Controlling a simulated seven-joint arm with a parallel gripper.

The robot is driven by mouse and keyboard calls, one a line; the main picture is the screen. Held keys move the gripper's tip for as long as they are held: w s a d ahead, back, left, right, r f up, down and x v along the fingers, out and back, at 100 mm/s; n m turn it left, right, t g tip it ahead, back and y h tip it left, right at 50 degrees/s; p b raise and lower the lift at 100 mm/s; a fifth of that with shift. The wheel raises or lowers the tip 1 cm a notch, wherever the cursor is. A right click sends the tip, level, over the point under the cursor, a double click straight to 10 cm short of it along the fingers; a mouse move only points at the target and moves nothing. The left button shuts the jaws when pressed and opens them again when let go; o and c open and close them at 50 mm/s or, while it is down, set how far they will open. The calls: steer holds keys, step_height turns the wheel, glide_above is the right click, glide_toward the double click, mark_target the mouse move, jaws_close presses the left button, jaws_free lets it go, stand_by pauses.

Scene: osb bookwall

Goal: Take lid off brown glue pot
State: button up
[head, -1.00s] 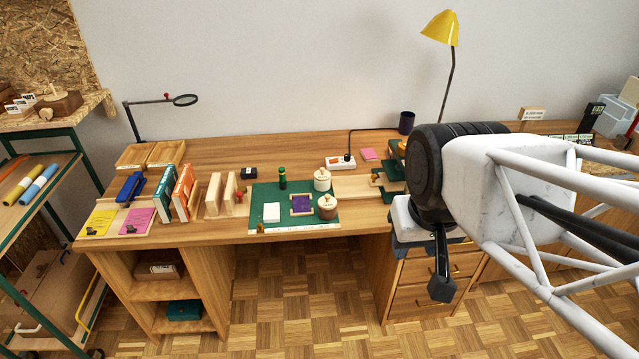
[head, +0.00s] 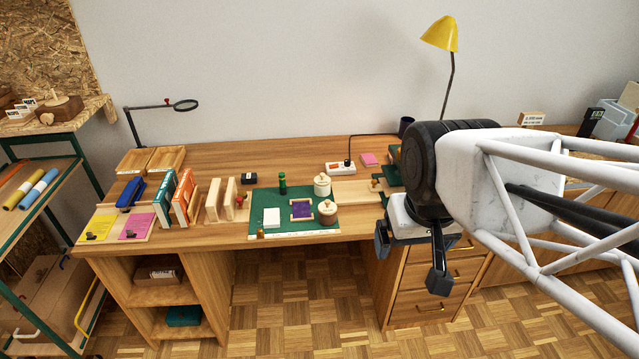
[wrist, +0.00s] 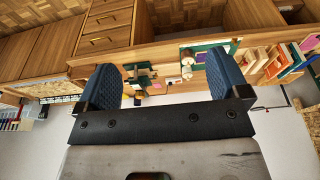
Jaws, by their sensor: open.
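The brown glue pot (head: 328,216) stands upright near the front right corner of the green cutting mat (head: 262,210). Its cream lid (head: 327,205) with a small knob sits on top. A white pot (head: 322,190) with a lid stands just behind it. My gripper (head: 410,263) is open and empty, in front of the desk's drawers and well to the right of the brown pot. In the wrist view my two blue finger pads (wrist: 165,88) are wide apart with nothing between them. The pots show small and far off in that view.
A purple framed piece (head: 301,209), a white block (head: 271,217) and a green bottle (head: 282,184) share the mat. Upright books (head: 183,196) and wooden dividers stand left. A wooden board (head: 355,192) lies right of the pots. A yellow lamp (head: 440,33) rises behind.

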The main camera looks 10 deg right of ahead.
steer(key=w+a+n, duration=0.1)
steer(key=w+n, duration=0.1)
steer(key=w, duration=1.1)
steer(key=n+g, duration=0.3)
steer(key=n, duration=0.4)
glide_above(328, 201)
steer(key=f, duration=2.1)
steer(key=shift+s+d+f, duration=0.1)
steer(key=shift+s+f, duration=0.1)
steer(key=shift+f, duration=0.15)
steer(key=shift+w+f, duration=0.3)
steer(key=shift+f, duration=0.05)
steer(key=shift+f, duration=1.3)
